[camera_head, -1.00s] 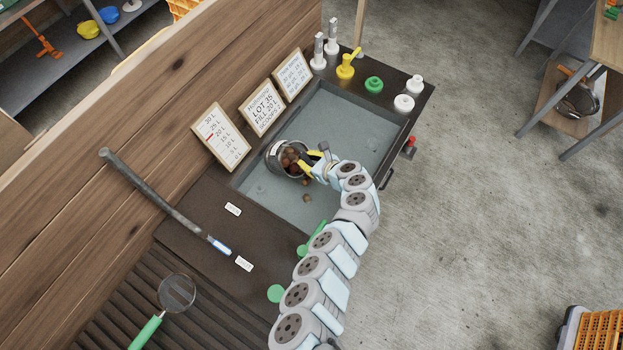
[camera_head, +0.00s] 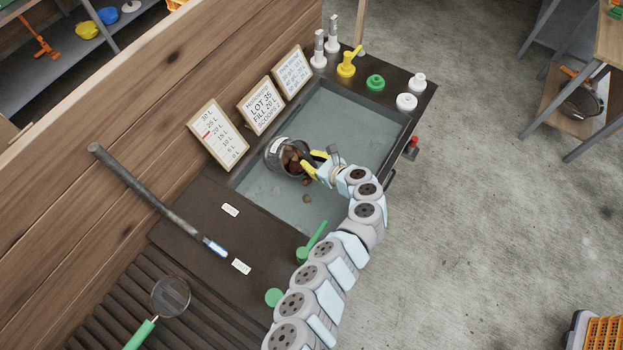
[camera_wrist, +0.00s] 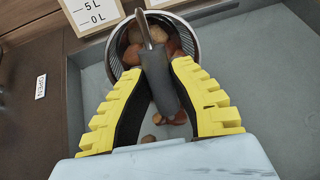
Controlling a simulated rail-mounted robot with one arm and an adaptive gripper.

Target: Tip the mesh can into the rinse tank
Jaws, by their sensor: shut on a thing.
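The mesh can (camera_head: 274,158) is tilted over the grey rinse tank (camera_head: 350,125), its mouth facing my gripper. Brown chestnuts (camera_head: 293,158) still lie inside it. A few loose chestnuts (camera_head: 306,198) are below the mouth in the tank. My gripper (camera_head: 313,165) has its yellow fingers on the can's handle. In the wrist view the dark handle (camera_wrist: 160,82) runs between the fingers, and the mesh wall (camera_wrist: 121,48) surrounds the chestnuts. The handle hides part of the load. I cannot tell whether the can touches the tank floor.
Framed signs (camera_head: 261,105) stand along the tank's back edge. A yellow tap-like fitting (camera_head: 347,66), a green knob (camera_head: 375,82) and white knobs (camera_head: 407,102) line the far end. A green handle (camera_head: 312,242) is near my arm. The tank's right side is clear.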

